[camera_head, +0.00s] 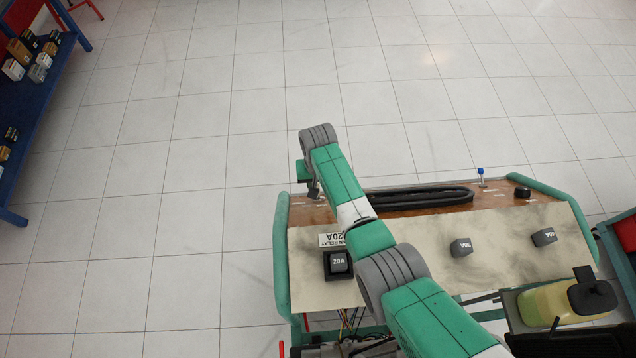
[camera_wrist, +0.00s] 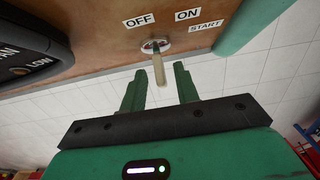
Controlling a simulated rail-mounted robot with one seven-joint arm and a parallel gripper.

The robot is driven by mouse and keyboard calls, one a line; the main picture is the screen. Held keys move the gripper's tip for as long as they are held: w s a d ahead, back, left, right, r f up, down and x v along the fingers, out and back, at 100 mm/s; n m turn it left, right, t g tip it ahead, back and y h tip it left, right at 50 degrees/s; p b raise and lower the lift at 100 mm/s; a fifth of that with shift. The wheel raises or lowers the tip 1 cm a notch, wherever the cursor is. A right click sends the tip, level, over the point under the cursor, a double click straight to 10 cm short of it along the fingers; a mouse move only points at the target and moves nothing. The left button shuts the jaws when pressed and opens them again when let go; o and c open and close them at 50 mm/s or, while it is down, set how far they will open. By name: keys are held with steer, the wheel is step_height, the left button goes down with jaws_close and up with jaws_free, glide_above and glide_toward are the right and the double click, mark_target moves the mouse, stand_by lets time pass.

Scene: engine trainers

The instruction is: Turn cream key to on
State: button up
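The cream key (camera_wrist: 158,68) sits in a round metal ignition lock (camera_wrist: 156,46) on the brown wooden panel in the wrist view. Its cream head sticks out toward my gripper (camera_wrist: 159,76). My gripper is open, with one green finger on each side of the key and a visible gap on both sides. The OFF label (camera_wrist: 139,20) is up and left of the lock, the ON label (camera_wrist: 187,14) up and right, and the START label (camera_wrist: 206,26) farther right. In the head view the arm hides the key, and the fingers cannot be made out.
A dark control box (camera_wrist: 30,50) marked LOW is at left in the wrist view. In the head view the trainer bench carries a 20A relay (camera_head: 338,264), a black hose loop (camera_head: 420,198) and a blue-tipped lever (camera_head: 480,174). Open tiled floor lies beyond the bench.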

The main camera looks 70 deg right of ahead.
jaws_close()
